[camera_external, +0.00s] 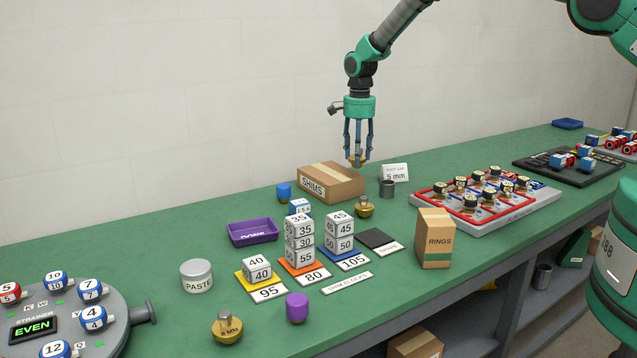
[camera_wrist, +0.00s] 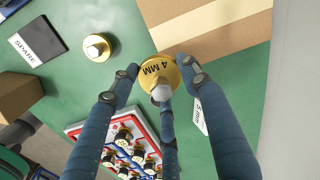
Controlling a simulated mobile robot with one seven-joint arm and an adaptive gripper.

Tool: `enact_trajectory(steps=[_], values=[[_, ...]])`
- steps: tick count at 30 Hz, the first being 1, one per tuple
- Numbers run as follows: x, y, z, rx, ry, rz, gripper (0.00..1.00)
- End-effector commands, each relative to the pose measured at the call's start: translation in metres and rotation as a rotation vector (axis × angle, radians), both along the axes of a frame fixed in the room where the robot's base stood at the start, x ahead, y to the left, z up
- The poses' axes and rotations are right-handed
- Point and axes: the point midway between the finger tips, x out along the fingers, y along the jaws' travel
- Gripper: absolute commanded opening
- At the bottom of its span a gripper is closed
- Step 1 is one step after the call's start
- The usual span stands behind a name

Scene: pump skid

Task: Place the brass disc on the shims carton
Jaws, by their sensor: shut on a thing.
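My gripper (camera_external: 357,155) is shut on a brass disc (camera_wrist: 150,70) marked "4 MM", its three blue fingers pointing down. In the external view the disc (camera_external: 358,163) shows small between the fingertips, at the right end of the shims carton (camera_external: 322,184). In the wrist view the carton (camera_wrist: 215,30) lies beyond the disc, which overlaps its near edge in the picture. The carton is brown, taped and closed, with a bare top. The height of the disc over the carton is hard to tell.
Stacked number blocks (camera_external: 299,240), a rings box (camera_external: 435,240) and a red-framed tray (camera_external: 440,207) stand nearby.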

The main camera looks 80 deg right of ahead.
Motion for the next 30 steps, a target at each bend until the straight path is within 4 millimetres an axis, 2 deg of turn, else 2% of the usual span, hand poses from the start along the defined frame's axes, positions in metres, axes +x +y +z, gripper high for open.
enact_trajectory(steps=[6, 12, 25, 30], values=[[0.021, -0.015, -0.002, -0.001, -0.002, 0.000, 0.16], [0.032, -0.023, -0.003, -0.002, -0.001, 0.000, 0.16], [0.034, -0.025, -0.004, 0.000, -0.001, 0.000, 0.16], [0.034, -0.024, -0.011, 0.000, 0.001, 0.000, 0.16]])
